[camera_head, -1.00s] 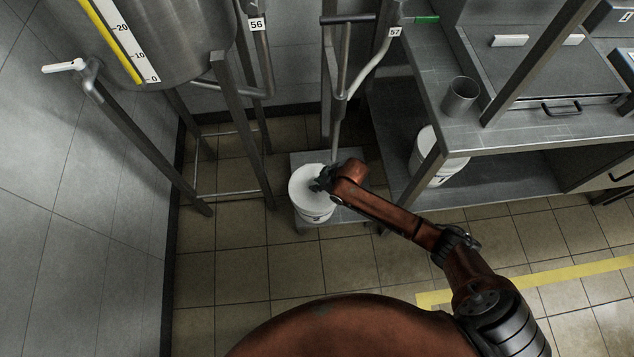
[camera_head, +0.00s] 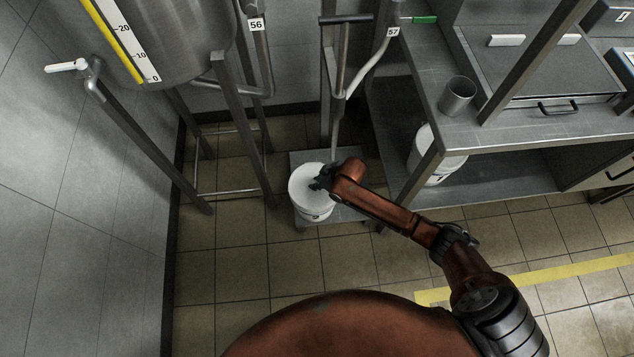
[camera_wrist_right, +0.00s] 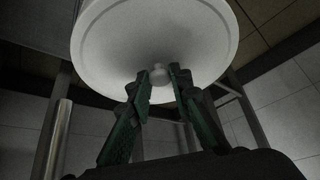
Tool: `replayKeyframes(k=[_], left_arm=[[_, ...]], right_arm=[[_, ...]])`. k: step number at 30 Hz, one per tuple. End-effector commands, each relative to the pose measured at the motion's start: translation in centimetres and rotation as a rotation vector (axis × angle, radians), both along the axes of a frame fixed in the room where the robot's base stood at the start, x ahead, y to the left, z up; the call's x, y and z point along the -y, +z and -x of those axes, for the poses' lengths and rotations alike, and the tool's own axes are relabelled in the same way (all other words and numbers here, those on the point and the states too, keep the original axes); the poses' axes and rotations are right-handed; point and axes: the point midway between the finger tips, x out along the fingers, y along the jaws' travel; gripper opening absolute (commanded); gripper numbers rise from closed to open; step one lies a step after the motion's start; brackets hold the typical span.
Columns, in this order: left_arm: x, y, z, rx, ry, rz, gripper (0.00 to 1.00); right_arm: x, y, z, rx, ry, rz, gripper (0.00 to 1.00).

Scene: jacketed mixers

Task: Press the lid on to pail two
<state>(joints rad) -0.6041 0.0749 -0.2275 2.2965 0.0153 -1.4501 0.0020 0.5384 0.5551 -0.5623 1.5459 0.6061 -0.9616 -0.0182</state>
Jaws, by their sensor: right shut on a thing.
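A white pail (camera_head: 316,213) stands upright on a low grey platform; the mark on its front is too small to read. A round white lid (camera_head: 303,181) covers its top; I cannot tell whether its rim is fully seated. My right gripper (camera_head: 322,182) is at the lid's right-centre in the head view. In the right wrist view, its green fingers (camera_wrist_right: 158,82) are shut around the small white knob (camera_wrist_right: 157,70) of the lid (camera_wrist_right: 150,35). My left gripper is not in view.
The low platform (camera_head: 348,216) has a post and a bar rising behind it. A steel tank (camera_head: 185,45) on legs stands at the left.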

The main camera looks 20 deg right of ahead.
Motion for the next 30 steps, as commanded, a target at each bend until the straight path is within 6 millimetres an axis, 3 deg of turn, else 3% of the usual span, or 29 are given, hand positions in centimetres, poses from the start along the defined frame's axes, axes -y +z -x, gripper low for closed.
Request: replayKeyframes(k=[30], left_arm=[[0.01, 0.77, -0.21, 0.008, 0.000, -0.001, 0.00]], right_arm=[[0.00, 0.11, -0.01, 0.000, 0.001, 0.000, 0.00]])
